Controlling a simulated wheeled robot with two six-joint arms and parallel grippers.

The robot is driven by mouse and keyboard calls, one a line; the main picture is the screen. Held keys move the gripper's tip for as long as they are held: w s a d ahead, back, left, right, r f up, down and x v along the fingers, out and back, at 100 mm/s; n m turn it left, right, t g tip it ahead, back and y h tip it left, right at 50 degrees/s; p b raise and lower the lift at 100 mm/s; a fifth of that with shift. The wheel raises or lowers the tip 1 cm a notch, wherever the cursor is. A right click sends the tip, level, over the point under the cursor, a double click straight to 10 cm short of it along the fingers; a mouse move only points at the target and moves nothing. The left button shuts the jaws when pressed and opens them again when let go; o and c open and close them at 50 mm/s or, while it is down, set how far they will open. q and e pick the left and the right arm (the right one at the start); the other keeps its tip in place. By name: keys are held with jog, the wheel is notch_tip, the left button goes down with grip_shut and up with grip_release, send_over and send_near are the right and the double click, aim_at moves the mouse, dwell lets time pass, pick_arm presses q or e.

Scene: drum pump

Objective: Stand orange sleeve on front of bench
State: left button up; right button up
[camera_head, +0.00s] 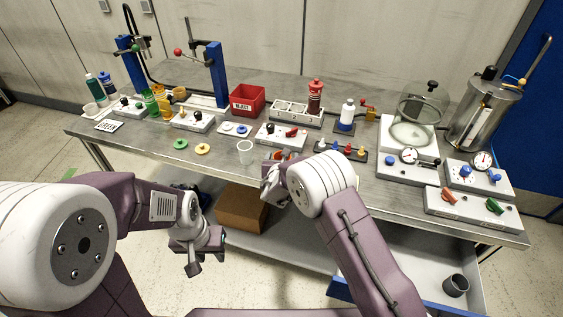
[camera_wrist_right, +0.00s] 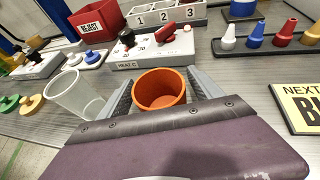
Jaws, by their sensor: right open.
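The orange sleeve (camera_wrist_right: 160,103) is an open-topped cylinder between the two fingers of my right gripper (camera_wrist_right: 163,82) in the right wrist view. It looks upright; its base is hidden by the gripper body, so I cannot tell whether it touches the bench. In the head view my right gripper (camera_head: 278,160) is at the front edge of the metal bench (camera_head: 215,160), with only a little orange showing. The right fingers are open around the sleeve. My left gripper (camera_head: 194,258) hangs low in front of the bench, away from the sleeve; its finger gap is unclear.
A translucent cup (camera_head: 245,152) stands left of the right gripper, also close in the wrist view (camera_wrist_right: 73,94). A switch box (camera_head: 279,136) is behind. A peg board (camera_head: 341,151) and a yellow sign (camera_wrist_right: 300,105) are to the right. Green and yellow discs (camera_head: 202,148) lie left.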

jog(key=d+v, duration=0.1)
jog(key=v, duration=1)
jog(key=shift+s+a, duration=0.35)
jog(key=shift+a, duration=0.15)
jog(key=s+d+f+m+g+h, duration=0.1)
jog(key=s+d+m+g+h, duration=0.15)
jog(key=s+d+m, duration=0.35)
jog(key=s+d+f+m+g+h, duration=0.1)
jog(key=s+d+m+g, duration=0.2)
jog(key=d, duration=0.5)
jog(key=s+d+f+m+g+h, duration=0.1)
jog(key=s+d+m+g+h, duration=0.15)
jog(key=d+m, duration=0.4)
jog(key=s+a+f+m+g+y, duration=0.1)
jog(key=s+m+g+y, duration=0.3)
jog(key=s+m, duration=0.9)
jog(key=a+m+y, duration=0.1)
jog(key=m+y, duration=0.2)
jog(key=m, duration=0.4)
jog(key=shift+f, duration=0.25)
